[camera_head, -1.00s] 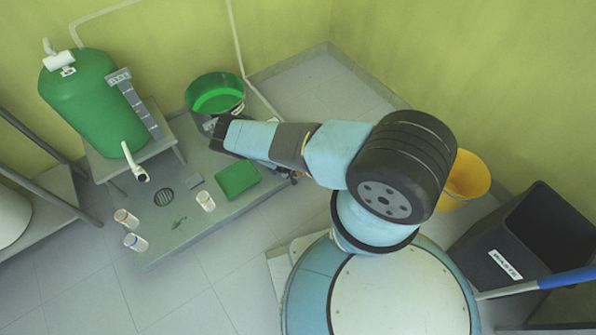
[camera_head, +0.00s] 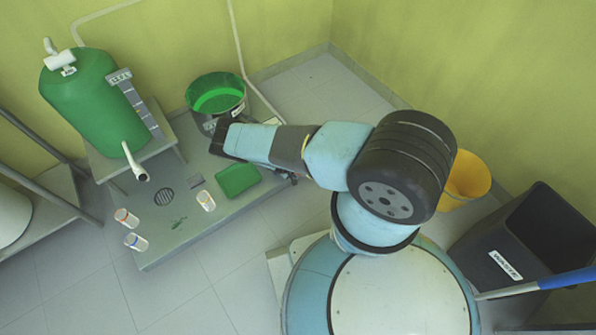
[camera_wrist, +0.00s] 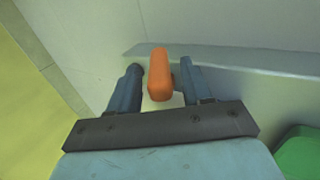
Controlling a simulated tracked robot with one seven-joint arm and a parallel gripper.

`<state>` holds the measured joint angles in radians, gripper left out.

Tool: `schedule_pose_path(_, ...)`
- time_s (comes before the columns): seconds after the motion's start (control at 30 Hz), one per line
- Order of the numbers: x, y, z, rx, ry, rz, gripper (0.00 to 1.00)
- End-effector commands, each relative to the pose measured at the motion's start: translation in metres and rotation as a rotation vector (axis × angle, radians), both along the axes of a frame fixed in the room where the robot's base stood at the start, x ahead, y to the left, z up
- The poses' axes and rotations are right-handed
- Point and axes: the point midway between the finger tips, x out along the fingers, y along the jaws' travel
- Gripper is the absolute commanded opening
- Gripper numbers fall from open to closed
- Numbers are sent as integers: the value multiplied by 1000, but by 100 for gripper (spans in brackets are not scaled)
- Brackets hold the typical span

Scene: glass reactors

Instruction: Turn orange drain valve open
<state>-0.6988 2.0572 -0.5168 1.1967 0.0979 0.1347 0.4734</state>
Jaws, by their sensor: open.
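The orange drain valve handle (camera_wrist: 159,75) shows in the wrist view, at the top centre. It stands between the two blue-grey fingers of my gripper (camera_wrist: 157,78), which are open on either side of it. A gap shows on the left; on the right the finger is close to the handle, and I cannot tell whether it touches. In the head view my arm's end (camera_head: 240,142) reaches over the grey platform beside the green-lined pot, and the handle and fingertips are hidden under it.
The grey platform (camera_head: 215,225) carries a green tray (camera_head: 237,180), a pot with a green inside (camera_head: 215,95) and small white containers (camera_head: 206,201). A green tank (camera_head: 85,100) stands at the left. A yellow bucket (camera_head: 465,180) and a dark bin (camera_head: 530,235) stand at the right.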

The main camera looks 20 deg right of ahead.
Motion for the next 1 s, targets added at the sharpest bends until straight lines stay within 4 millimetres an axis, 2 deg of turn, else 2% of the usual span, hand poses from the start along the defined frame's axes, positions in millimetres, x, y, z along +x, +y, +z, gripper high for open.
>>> schedule_pose_path(0.27,-2,7,12,1,0,0,49)
schedule_pose_path(0.8,-14,52,91,1,-1,1,49)
schedule_pose_path(1.0,-17,63,111,0,0,0,49)
